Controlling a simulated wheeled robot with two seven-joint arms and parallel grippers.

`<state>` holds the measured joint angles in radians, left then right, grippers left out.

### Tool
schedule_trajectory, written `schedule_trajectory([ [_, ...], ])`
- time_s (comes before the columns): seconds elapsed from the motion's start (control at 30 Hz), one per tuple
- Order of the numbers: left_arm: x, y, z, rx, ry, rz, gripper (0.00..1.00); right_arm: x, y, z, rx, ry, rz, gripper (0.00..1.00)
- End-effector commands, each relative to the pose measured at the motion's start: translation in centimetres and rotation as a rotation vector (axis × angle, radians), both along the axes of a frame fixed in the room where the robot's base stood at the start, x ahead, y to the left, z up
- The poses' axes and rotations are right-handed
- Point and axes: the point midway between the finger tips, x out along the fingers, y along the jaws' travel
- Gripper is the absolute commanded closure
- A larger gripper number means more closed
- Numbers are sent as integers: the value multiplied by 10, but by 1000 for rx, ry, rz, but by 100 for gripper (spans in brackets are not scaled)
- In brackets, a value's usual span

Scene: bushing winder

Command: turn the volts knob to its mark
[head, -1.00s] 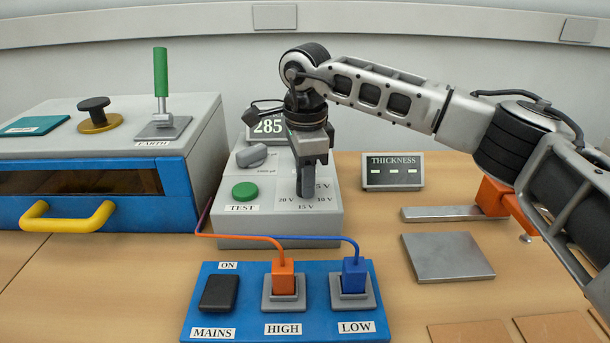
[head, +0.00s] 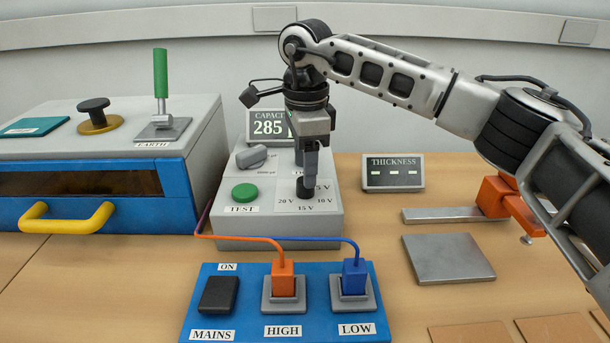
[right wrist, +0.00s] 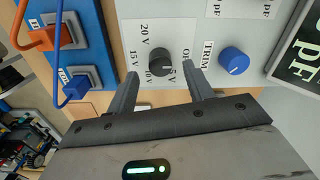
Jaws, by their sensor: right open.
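The volts knob (right wrist: 160,66) is a small dark round knob with a pale pointer line, on a white scale label in the right wrist view. The label reads 20 V, 15 V, 10 V, 5 V and OFF; the pointer's exact setting is too small to tell. In the head view the knob (head: 305,187) shows dark below my right gripper (head: 309,172). In the right wrist view my right gripper (right wrist: 160,62) is open, with one finger on each side of the knob in the picture and gaps to it. My left gripper is not in view.
The grey tester (head: 330,215) also carries a green TEST button (head: 245,192), a grey selector (head: 251,157), a blue TRIM knob (right wrist: 233,61) and a capacity display (head: 268,125). A blue socket panel (head: 240,325) with orange and blue plugs stands in front. A thickness display (head: 393,172) stands right.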

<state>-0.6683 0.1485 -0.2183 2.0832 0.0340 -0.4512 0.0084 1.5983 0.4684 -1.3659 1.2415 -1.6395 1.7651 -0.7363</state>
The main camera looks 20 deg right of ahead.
Motion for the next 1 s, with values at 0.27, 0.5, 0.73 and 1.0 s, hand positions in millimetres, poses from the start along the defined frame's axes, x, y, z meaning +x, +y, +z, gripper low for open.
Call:
schedule_trajectory([
  [0.27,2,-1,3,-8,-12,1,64,-1,1,71,3,-5,0,48],
  [0.5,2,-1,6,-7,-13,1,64,-3,1,114,1,-3,0,48],
  [0.73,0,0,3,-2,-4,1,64,-3,1,127,1,-2,1,48],
  [1.0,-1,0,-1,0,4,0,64,-3,0,127,1,-2,1,48],
])
